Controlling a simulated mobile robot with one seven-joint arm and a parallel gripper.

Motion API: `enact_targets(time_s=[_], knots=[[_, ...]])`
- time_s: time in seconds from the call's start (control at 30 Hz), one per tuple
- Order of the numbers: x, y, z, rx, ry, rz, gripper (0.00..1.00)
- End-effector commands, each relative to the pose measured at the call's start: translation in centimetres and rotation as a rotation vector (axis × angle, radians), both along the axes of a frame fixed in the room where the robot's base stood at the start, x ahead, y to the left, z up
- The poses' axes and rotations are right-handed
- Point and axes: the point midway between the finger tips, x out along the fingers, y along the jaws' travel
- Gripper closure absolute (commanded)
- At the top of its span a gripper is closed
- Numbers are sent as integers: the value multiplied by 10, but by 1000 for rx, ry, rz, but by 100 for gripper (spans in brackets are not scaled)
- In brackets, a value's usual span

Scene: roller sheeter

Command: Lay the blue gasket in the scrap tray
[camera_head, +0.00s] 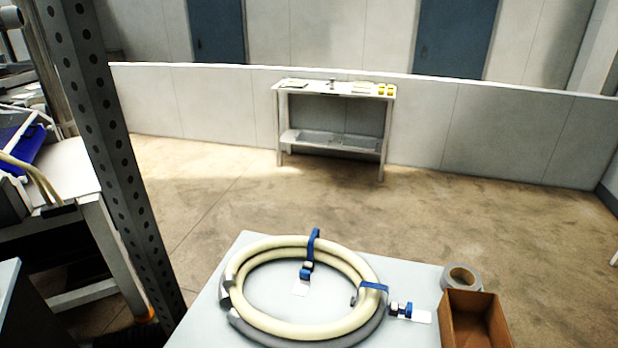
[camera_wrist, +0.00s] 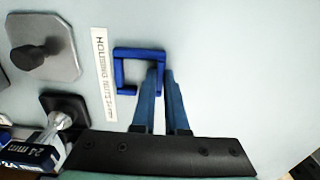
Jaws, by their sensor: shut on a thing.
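The blue gasket (camera_wrist: 120,70) is a small square frame in the wrist view, over a pale surface. My gripper (camera_wrist: 161,74) is shut on its right side, with one finger on each side of that bar. I cannot tell whether the gasket touches the surface below. Neither the gasket nor my gripper can be made out in the head view. I cannot identify the scrap tray for sure in either view; an open brown box (camera_head: 454,312) stands at the right of the near table in the head view.
In the wrist view, a "HOUSING NUTS" label (camera_wrist: 104,75), a grey plate with a knob (camera_wrist: 42,48) and a black-based metal part (camera_wrist: 62,115) lie left of the gasket. In the head view, a coiled cream hose (camera_head: 290,327) lies on the near table beside a tape roll (camera_head: 478,276).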

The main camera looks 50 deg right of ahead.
Motion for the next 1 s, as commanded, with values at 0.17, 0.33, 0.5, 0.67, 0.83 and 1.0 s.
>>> enact_targets(time_s=[0.17,0.33,0.5,0.67,0.83,1.0], knots=[[1,-1,15,-2,-3,0,100],[1,-1,45,-3,-5,1,100],[1,-1,76,-3,-5,0,100],[1,-1,95,-2,-3,0,100],[0,0,100,0,0,0,100],[17,15,90,0,-2,130,100]])
